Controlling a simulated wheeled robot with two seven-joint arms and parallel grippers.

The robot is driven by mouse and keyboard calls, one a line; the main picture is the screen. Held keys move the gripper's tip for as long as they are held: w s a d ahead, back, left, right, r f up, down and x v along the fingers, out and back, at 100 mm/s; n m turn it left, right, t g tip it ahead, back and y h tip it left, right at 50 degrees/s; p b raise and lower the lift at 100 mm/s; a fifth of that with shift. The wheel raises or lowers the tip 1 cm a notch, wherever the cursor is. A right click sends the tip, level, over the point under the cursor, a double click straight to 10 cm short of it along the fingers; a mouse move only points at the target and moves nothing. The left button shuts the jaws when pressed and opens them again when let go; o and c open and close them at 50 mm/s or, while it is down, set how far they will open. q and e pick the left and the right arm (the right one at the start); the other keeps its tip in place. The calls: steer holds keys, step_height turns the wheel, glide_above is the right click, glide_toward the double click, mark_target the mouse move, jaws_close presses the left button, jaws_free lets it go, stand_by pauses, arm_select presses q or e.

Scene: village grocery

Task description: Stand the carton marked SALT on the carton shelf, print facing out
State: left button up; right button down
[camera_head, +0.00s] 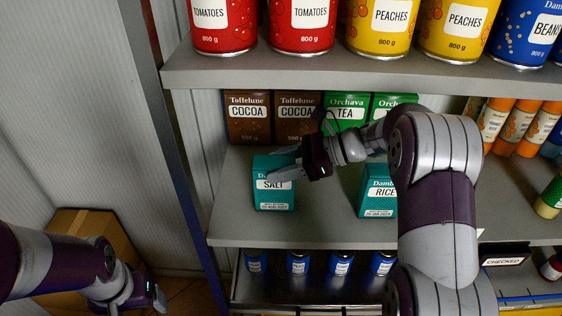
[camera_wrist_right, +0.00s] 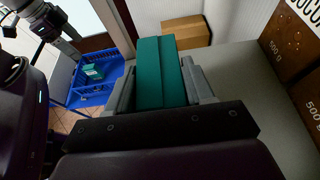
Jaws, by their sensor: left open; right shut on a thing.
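The teal SALT carton (camera_head: 274,196) is upright at the left end of the carton shelf (camera_head: 325,215), its print facing out. My right gripper (camera_head: 284,163) reaches in from the right and is shut on it. In the right wrist view the teal carton (camera_wrist_right: 160,75) sits between both fingers. I cannot tell whether its base touches the shelf. A teal RICE carton (camera_head: 377,196) stands to the right, partly hidden by my right arm. My left gripper (camera_head: 153,300) is open and empty at the lower left, outside the shelving.
Cocoa cartons (camera_head: 248,118) and green TEA cartons (camera_head: 346,112) stand behind. The shelf above holds large cans (camera_head: 300,22). Small blue jars (camera_head: 298,262) stand below. A blue crate (camera_wrist_right: 90,97) with a teal carton and a cardboard box (camera_wrist_right: 186,31) show in the wrist view.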

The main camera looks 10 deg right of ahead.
steer(key=shift+f, duration=0.2)
steer(key=shift+c, duration=2.1)
jaws_free()
steer(key=shift+r, duration=0.1)
steer(key=shift+r+p, duration=0.35)
steer(key=shift+p, duration=0.05)
steer(key=d+b, duration=0.3)
steer(key=shift+s, duration=0.3)
steer(key=b+v, duration=0.3)
steer(key=v, duration=0.6)
steer(key=shift+r+b, duration=0.4)
